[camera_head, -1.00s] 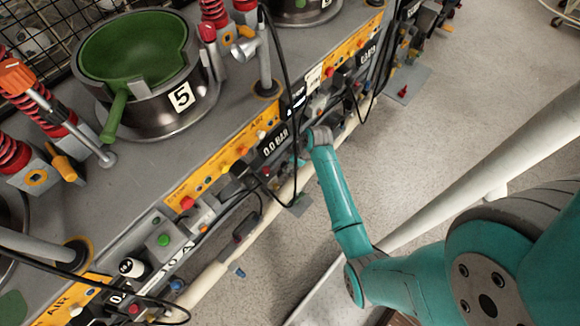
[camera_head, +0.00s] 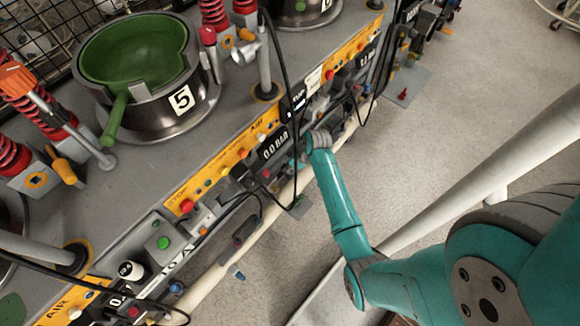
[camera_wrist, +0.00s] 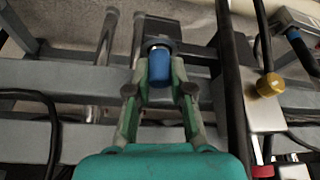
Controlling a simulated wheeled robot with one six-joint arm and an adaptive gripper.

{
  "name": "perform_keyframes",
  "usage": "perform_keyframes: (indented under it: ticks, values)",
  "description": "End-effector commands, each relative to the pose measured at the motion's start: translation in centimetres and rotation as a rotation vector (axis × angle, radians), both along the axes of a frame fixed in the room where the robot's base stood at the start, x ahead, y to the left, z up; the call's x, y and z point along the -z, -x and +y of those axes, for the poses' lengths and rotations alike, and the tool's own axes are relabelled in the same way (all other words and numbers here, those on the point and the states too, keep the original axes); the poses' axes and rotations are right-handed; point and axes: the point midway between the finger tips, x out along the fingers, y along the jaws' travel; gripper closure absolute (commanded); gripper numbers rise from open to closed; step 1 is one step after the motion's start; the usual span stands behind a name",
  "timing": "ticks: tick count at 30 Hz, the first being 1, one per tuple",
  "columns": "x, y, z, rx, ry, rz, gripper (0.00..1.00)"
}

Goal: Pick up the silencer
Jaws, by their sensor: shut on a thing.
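The silencer (camera_wrist: 160,66) is a blue cylinder in the upper middle of the wrist view. It sits against a dark round fitting (camera_wrist: 158,43) on a grey frame. My gripper (camera_wrist: 159,78) has its two fingers closed on the sides of the silencer. I cannot tell whether the silencer is still joined to the fitting. In the head view my arm (camera_head: 335,195) reaches to the front edge of the press bench, and the silencer is hidden there.
The press bench (camera_head: 110,188) carries a green bowl (camera_head: 130,60) in a metal ring marked 5. Black hoses (camera_head: 285,65) hang close to my wrist. A brass knob (camera_wrist: 269,85) is right of my gripper. Open floor (camera_head: 440,130) lies to the right.

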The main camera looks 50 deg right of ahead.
Motion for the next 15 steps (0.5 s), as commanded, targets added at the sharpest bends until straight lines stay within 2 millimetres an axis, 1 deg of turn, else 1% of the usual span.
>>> perform_keyframes:
  ticks: [5, 8, 9, 15]
  values:
    - [-1.6, -0.1, 0.0, 0.001, 0.001, -0.002, 1.0]
    - [-3.0, -0.1, 0.0, 0.0, 0.002, -0.003, 1.0]
    - [-3.4, 0.2, -0.1, 0.001, 0.0, -0.001, 1.0]
    - [-3.1, 4.6, -1.4, 0.006, -0.002, 0.003, 1.0]
